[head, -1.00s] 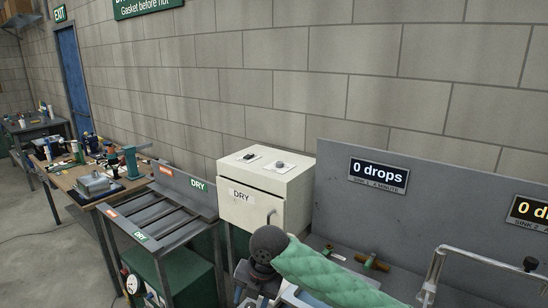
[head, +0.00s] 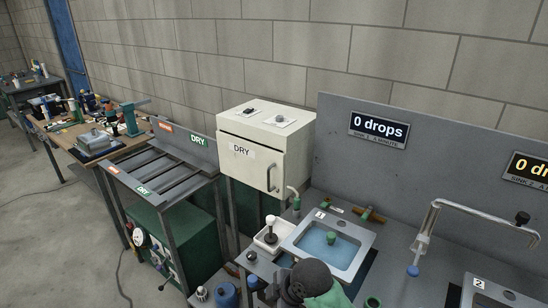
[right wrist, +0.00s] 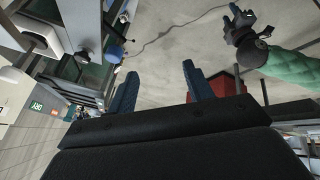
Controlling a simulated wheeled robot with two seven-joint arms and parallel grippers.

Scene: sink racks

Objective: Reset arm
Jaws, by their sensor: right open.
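My right gripper (right wrist: 158,84) is open and empty in the right wrist view. Its two blue-grey fingers stand apart, with bare floor showing between them. Another arm of mine in a green padded sleeve enters the right wrist view at the upper right. In the head view only a dark joint and a bit of green sleeve of my own arm show at the bottom middle; no gripper tips are visible there.
A sink (head: 328,243) with blue water and a curved faucet (head: 430,222) stand at the right. A white DRY cabinet (head: 262,150) stands behind, a slatted DRY rack (head: 165,172) to its left. A cluttered wooden bench (head: 92,148) is farther left. Floor is open at the left.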

